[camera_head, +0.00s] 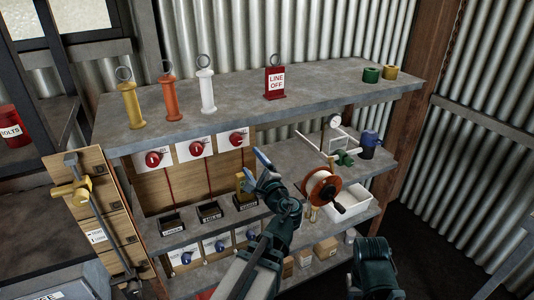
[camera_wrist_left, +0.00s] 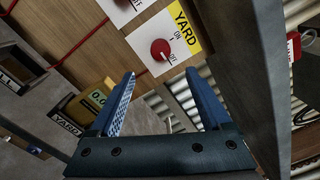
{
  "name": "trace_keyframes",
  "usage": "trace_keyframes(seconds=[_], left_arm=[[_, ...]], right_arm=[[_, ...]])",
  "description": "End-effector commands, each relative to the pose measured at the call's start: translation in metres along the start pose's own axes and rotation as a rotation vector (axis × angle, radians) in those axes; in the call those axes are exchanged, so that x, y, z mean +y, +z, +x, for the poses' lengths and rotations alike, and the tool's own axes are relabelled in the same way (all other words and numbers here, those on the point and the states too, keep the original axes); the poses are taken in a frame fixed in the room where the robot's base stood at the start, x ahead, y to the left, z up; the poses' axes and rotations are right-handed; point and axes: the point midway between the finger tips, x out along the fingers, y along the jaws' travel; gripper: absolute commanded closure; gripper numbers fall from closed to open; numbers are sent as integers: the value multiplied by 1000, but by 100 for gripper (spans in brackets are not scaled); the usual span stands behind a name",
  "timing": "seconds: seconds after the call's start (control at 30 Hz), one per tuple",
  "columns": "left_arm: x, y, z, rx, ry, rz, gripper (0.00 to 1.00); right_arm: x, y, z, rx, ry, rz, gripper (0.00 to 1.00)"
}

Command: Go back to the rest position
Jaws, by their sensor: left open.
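My left gripper (camera_head: 256,170) is open in front of the switch board, under the upper shelf. In the left wrist view its two blue fingers (camera_wrist_left: 163,95) stand apart with nothing between them. Beyond them is the red YARD switch (camera_wrist_left: 160,49), between its ON and OFF marks. A yellow meter (camera_head: 246,180) sits on the lower shelf close behind the fingers. It also shows in the left wrist view (camera_wrist_left: 92,98), left of the fingers. A dark green part of my body shows at the bottom right, but my right gripper does not show.
The upper shelf (camera_head: 330,92) overhangs the board and carries insulator-like posts, a red LINE OFF block (camera_head: 275,82) and tape rolls. Right of my arm are an orange reel (camera_head: 322,188), a white bin (camera_head: 352,204) and a blue container (camera_head: 369,142). Open dark floor lies at the right.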

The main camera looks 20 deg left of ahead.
Motion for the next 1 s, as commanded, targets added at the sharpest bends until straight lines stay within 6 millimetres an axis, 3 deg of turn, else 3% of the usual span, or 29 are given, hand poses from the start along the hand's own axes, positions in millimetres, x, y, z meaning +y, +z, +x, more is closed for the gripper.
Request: trace_keyframes(seconds=[0.23,0.37,0.47,0.57,0.7,0.9,1.0], left_arm=[[5,-3,-4,6,37,-43,18],[30,-16,-24,22,202,-208,18],[61,-36,-56,38,415,-373,18],[92,-60,-101,46,656,-507,18],[124,-91,-179,46,999,-618,18],[140,-111,-280,28,1381,-640,18],[142,-113,-311,21,1490,-627,18]], right_arm=[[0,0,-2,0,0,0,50],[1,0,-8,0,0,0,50],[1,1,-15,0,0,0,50],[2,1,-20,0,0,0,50],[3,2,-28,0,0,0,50],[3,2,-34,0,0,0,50],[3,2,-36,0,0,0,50]])
